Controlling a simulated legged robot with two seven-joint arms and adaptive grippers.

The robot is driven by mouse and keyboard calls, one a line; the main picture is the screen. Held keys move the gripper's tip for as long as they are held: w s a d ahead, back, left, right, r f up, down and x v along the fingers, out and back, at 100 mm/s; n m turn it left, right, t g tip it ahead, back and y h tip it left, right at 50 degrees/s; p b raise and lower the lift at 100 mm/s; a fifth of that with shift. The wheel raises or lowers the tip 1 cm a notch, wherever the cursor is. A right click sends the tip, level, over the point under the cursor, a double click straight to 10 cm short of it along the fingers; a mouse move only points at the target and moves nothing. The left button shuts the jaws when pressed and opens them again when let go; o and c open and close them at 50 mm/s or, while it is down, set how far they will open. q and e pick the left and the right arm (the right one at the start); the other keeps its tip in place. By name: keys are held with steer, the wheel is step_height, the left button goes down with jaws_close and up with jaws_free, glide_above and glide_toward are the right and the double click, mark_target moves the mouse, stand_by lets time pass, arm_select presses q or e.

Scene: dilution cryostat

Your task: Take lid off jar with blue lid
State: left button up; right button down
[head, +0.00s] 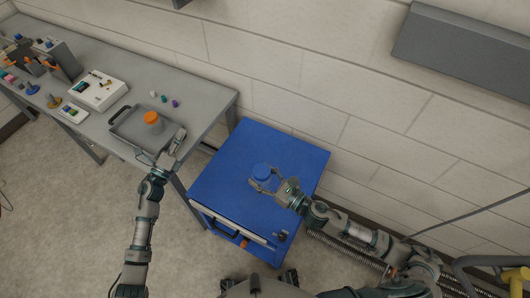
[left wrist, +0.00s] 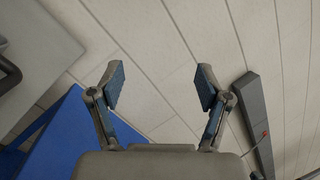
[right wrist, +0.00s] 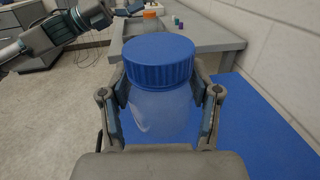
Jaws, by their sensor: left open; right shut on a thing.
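The jar with the blue lid (head: 262,171) stands on the blue cabinet top. In the right wrist view its ribbed blue lid (right wrist: 158,62) sits on the clear, frosted-looking jar body (right wrist: 158,115). My right gripper (head: 263,182) is shut on the jar body, one finger on each side below the lid. My left gripper (head: 179,137) is open and empty, near the right end of the grey table, beside the tray. In the left wrist view its two fingers (left wrist: 160,88) are spread apart with only wall behind them.
A grey tray (head: 118,127) on the table (head: 213,100) holds a jar with an orange lid (head: 152,118). The blue cabinet top (head: 300,155) is otherwise mostly clear.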

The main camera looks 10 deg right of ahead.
arm_select(q)
steer(key=s+d+r+m+g+h, duration=0.3)
steer(key=d+r+m+g, duration=0.15)
steer(key=d+m, duration=0.3)
steer(key=s+d+r+m+g+h, duration=0.25)
steer(key=d+m+g, duration=0.35)
steer(key=d, duration=0.3)
steer(key=s+d+r+m+g+h, duration=0.2)
steer(key=d+r+m+g+h, duration=0.1)
steer(key=d+r+m+g, duration=0.35)
steer(key=s+d+f+m+g+y, duration=0.2)
steer(key=s+d+m+g+y, duration=0.4)
steer(key=s+d+m, duration=0.4)
steer(key=m+t+y, duration=0.5)
steer(key=m+y, duration=0.4)
steer(key=y, duration=0.5)
glide_above(265, 170)
step_height(265, 170, down, 4)
steer(key=shift+d, duration=0.15)
steer(key=shift+f, duration=0.2)
step_height(265, 170, down, 7)
steer(key=shift+f, duration=0.2)
